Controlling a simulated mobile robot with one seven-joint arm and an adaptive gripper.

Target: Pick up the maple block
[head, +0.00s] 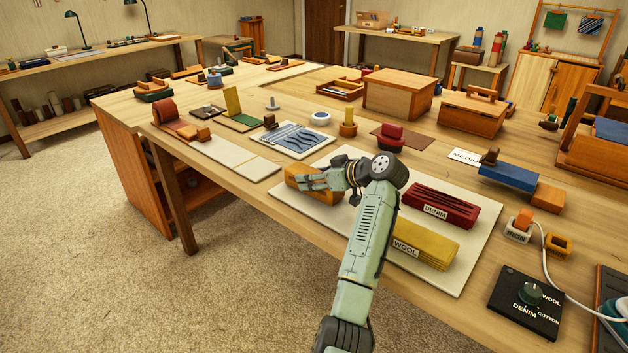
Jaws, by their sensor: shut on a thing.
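The maple block (314,197) is a honey-brown wooden block at the left part of the pale mat (471,262), near the table's front edge. My gripper (308,181) reaches over it from the right and is shut on it, with the fingers across its upper side. The fingers and wrist hide part of the block. I cannot tell whether the block touches the mat or is slightly raised.
On the mat, right of my arm, lie a red DENIM stack (441,205) and a yellow WOOL stack (424,242). A tray of tools (291,140), a red pincushion-like piece (390,137) and a blue block (507,177) stand behind. A black dial panel (527,303) is at front right.

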